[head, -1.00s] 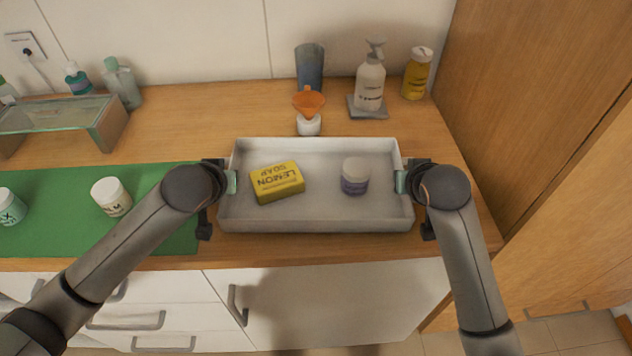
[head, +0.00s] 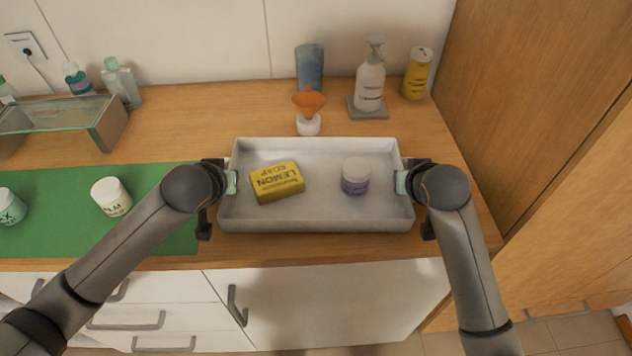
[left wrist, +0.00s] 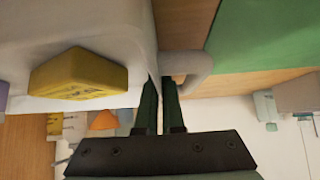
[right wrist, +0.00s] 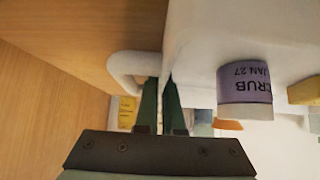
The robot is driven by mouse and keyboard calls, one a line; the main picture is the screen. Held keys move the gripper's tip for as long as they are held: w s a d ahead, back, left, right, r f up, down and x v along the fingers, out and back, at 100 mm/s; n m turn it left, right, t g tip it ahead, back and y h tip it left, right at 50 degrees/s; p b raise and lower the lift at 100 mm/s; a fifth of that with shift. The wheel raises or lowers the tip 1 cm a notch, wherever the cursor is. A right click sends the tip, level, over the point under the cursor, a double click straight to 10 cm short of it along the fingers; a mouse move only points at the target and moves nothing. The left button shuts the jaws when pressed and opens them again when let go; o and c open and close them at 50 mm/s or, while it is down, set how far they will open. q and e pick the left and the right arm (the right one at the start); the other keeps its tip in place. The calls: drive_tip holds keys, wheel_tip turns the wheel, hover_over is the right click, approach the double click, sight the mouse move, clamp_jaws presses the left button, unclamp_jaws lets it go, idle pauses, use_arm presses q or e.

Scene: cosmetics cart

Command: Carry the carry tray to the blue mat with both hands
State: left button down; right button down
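The carry tray (head: 318,225) is a pale grey rectangular tray, level at the counter's front edge. I cannot tell whether it touches the counter. A yellow lemon soap (head: 277,182) and a white jar with a purple label (head: 355,177) are in it. My left gripper (head: 231,182) is at its left end, its fingers closed on the end wall beside the loop handle (left wrist: 190,72). My right gripper (head: 402,182) is likewise on the right end wall, by the other handle (right wrist: 128,70). No blue mat shows in these views.
A green mat (head: 60,215) with white jars (head: 111,197) lies left of the tray. An orange funnel (head: 308,102), a blue cup (head: 309,68), a pump bottle (head: 370,82) and a yellow bottle (head: 417,74) stand behind. A wooden panel (head: 540,90) rises on the right.

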use_arm(q)
drive_tip(key=shift+r, duration=0.2)
use_arm(e)
drive_tip(key=shift+r, duration=0.2)
